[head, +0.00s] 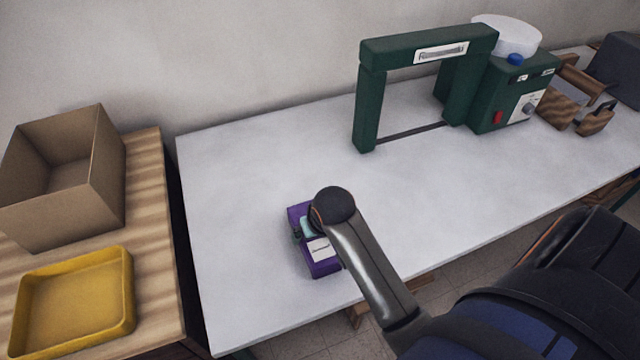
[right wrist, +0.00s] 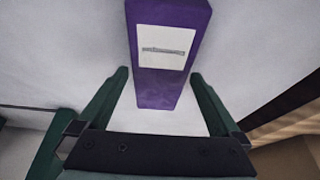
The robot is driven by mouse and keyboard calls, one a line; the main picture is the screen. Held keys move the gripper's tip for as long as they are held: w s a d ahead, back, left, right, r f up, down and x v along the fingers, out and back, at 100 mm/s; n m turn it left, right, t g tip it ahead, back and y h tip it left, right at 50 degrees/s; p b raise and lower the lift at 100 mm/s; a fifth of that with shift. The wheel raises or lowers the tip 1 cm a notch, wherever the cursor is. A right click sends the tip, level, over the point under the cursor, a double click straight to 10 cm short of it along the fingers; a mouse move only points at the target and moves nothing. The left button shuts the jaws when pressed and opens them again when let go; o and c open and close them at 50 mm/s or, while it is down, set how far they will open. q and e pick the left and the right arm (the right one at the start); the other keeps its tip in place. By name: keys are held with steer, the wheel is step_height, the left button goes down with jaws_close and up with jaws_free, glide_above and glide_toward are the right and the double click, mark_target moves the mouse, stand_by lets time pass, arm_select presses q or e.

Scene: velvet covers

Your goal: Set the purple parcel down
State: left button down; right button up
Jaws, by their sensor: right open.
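The purple parcel (head: 325,268) lies on the white tabletop (head: 240,190), left of the middle in the head view, with a pale label on top. My right arm reaches over it from the right and hides part of it. In the right wrist view my right gripper (right wrist: 158,76) is open, its two green fingers apart. The near end of the parcel (right wrist: 155,90) shows between the fingers, with a gap on each side. In the head view the gripper is mostly hidden behind my wrist. My left gripper is not in view.
A green arch-shaped machine (head: 370,105) stands at the back right. Wooden pieces (head: 565,105) lie beyond it. On a wooden table at left are an open cardboard box (head: 95,185) and a yellow tray (head: 125,300). The white top around the parcel is clear.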

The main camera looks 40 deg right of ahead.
steer(key=v, duration=0.9)
steer(key=shift+s, duration=0.1)
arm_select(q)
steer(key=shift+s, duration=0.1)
arm_select(e)
steer(key=shift+s, duration=0.1)
